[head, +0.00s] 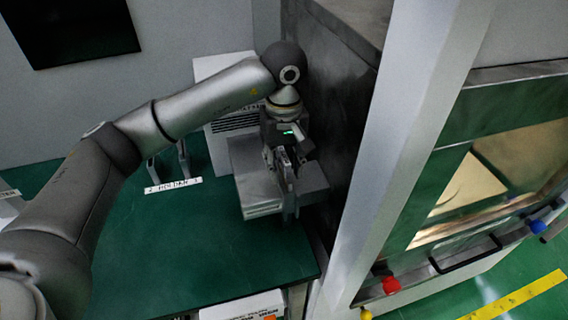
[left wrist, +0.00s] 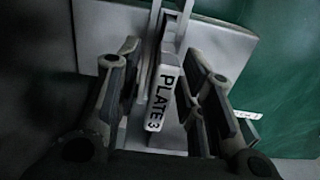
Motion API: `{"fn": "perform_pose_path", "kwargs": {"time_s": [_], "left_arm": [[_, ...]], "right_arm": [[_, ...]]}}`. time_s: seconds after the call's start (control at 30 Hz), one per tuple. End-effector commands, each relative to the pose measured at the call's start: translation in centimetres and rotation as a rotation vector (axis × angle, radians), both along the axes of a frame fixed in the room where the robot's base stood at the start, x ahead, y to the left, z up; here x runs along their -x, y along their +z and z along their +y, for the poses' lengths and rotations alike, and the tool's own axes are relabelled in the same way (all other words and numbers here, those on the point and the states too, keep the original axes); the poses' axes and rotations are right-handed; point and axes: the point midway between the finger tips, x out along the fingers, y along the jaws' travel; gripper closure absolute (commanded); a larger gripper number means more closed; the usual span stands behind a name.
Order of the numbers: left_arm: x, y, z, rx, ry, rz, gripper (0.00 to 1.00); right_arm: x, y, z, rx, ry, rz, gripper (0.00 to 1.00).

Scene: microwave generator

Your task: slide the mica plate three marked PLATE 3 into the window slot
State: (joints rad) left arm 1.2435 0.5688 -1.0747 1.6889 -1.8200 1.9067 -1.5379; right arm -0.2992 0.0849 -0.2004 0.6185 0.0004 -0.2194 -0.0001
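The mica plate (left wrist: 162,98) shows in the left wrist view by its pale grip tab, marked PLATE 3, upright between the fingers of my left gripper (left wrist: 160,85). The fingers are open, one on each side of the tab, with a visible gap to each. In the head view my left gripper (head: 286,185) points down at a grey metal block (head: 258,190) on the green bench; the plate is not clearly told apart there. The block also shows in the left wrist view (left wrist: 110,35). I cannot make out the window slot for certain. My right gripper is not in view.
The green bench (head: 190,255) is clear in front of the block. A white label strip (head: 173,186) lies left of it. A dark metal cabinet wall (head: 335,110) stands close on the right, then a grey post (head: 410,140) and a framed window (head: 480,185).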

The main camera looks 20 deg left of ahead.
Motion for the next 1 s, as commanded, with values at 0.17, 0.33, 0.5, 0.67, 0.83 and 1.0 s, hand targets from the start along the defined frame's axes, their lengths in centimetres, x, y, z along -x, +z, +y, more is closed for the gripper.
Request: {"fn": "perform_pose_path", "kwargs": {"time_s": [0.17, 0.33, 0.5, 0.67, 0.83, 1.0], "left_arm": [[-0.1, 2.7, 0.0, 0.001, 0.0, -0.006, 0.65], [-0.1, 6.6, 0.0, 0.001, -0.001, -0.006, 0.65], [-0.1, 9.5, 0.0, 0.0, 0.001, -0.005, 0.65], [-0.1, 11.0, 0.0, 0.001, 0.001, -0.003, 0.65], [0.0, 11.7, 0.0, 0.001, 0.0, -0.001, 0.65], [0.0, 11.8, 0.0, 0.001, 0.0, -0.001, 0.65]], "right_arm": [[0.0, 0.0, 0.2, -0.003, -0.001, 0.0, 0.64], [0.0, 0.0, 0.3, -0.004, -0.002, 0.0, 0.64], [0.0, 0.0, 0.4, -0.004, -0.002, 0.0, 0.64], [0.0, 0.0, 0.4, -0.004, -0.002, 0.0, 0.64], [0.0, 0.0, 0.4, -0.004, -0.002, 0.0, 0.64], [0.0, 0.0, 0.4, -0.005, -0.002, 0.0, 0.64]]}}
